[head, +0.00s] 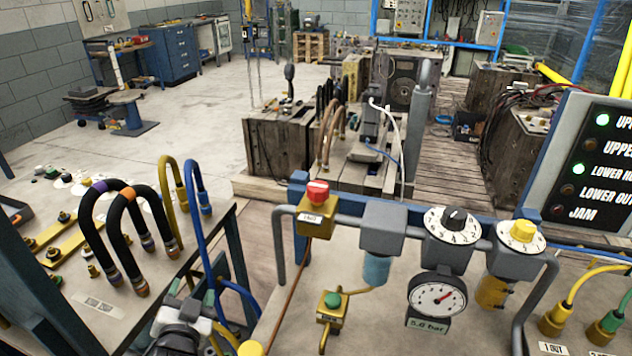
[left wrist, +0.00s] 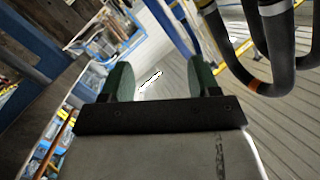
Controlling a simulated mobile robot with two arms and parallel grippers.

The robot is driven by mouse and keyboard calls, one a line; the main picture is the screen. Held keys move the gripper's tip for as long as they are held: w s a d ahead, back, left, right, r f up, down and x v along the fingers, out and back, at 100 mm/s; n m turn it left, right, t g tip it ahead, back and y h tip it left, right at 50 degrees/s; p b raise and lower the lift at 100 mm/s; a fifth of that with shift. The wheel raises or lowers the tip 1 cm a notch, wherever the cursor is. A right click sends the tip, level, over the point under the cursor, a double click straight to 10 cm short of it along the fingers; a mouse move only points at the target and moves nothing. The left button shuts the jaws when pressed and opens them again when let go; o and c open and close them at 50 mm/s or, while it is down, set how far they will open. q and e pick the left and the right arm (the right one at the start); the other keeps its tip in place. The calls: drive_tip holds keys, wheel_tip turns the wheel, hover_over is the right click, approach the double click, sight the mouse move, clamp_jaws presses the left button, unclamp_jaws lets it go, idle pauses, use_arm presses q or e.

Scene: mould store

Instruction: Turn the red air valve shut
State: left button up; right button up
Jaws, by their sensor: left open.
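The red air valve (head: 317,191) is a red round knob on a brass-coloured block (head: 315,222) with a small white label. It stands at the left end of the grey pipe in the head view, and nothing touches it. My left gripper (head: 191,293) is low and to the left of the valve, well apart from it. In the left wrist view its two green-padded fingers (left wrist: 160,80) are spread with nothing between them. The valve does not show in the left wrist view. My right gripper is not in view.
A grey regulator (head: 384,228), a black dial (head: 453,222), a yellow knob (head: 521,231) and a pressure gauge (head: 437,298) sit right of the valve. A green button (head: 332,300) is below it.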

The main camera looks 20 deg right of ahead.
use_arm(q)
drive_tip(key=w+d+r+m+t+h, duration=0.3)
drive_tip(key=d+r+m+h, duration=0.15)
drive_tip(key=r, duration=0.55)
wheel_tip(320, 180, up, 20)
drive_tip(key=m+g+h, duration=1.5)
drive_tip(key=m+g, duration=0.4)
drive_tip(key=m, duration=1)
hover_over(317, 185)
drive_tip(key=a, duration=0.2)
drive_tip(key=s+d+r+m+g+y, duration=0.1)
drive_tip(key=s+d+m+g+y, duration=0.35)
drive_tip(key=m+y, duration=0.3)
drive_tip(key=w+a+r+m+t+y, duration=0.25)
drive_tip(key=w+a+t+y, duration=0.2)
drive_tip(key=a+y, duration=0.4)
drive_tip(key=d+f, duration=0.2)
drive_tip(key=f, duration=0.1)
drive_tip(key=d+f+y+p, duration=0.1)
drive_tip(key=d+f, duration=0.1)
drive_tip(key=f, duration=0.1)
drive_tip(key=d+f+y, duration=0.1)
drive_tip(key=d+f, duration=0.1)
drive_tip(key=f, duration=0.1)
drive_tip(key=shift+f, duration=0.4)
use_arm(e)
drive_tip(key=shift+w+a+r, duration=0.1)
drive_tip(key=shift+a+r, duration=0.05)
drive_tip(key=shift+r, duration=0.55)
